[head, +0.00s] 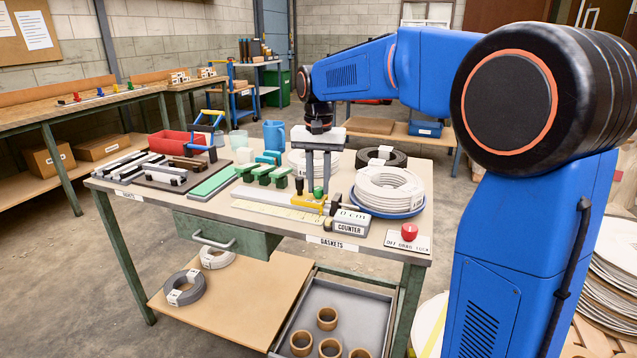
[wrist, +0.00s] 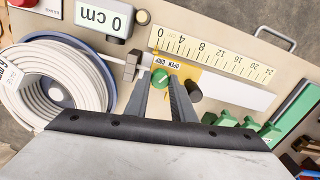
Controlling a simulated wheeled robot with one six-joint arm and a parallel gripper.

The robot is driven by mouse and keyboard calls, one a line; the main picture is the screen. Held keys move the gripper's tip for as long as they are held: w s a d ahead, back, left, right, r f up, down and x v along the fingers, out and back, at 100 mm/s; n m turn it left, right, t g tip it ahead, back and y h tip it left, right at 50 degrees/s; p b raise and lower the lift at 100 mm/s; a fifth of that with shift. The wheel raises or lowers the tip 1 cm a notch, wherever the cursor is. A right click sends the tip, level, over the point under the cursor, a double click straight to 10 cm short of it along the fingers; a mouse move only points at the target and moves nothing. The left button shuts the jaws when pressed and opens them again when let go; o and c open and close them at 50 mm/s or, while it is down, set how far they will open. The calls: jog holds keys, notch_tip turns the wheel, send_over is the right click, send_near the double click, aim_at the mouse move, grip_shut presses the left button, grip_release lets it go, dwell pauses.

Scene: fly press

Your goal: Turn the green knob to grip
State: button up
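The small round green knob (wrist: 160,78) with a light pointer line sits on a yellow part (wrist: 190,82) beside a label that appears to read "OPEN GRIP". In the head view the knob (head: 318,192) shows just below my fingertips. My gripper (head: 318,180) points straight down over the table, its two fingers apart. In the wrist view my gripper (wrist: 158,84) has one finger on each side of the knob, with nothing clamped. I cannot tell whether a finger touches the knob. The pointer line is slanted; its exact setting is hard to read.
A counter box (wrist: 104,19) reading 0 cm stands close by. A white coil (head: 388,188) on a blue dish and a red knob (head: 409,231) are to the right. Green blocks (head: 265,173) and a ruler (head: 278,209) lie left. Several containers stand behind.

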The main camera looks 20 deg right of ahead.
grip_shut()
jog(key=n, duration=1.1)
jog(key=shift+n, duration=0.4)
dwell(0.4)
jog(key=o, duration=0.7)
grip_release()
jog(key=shift+r, duration=0.15)
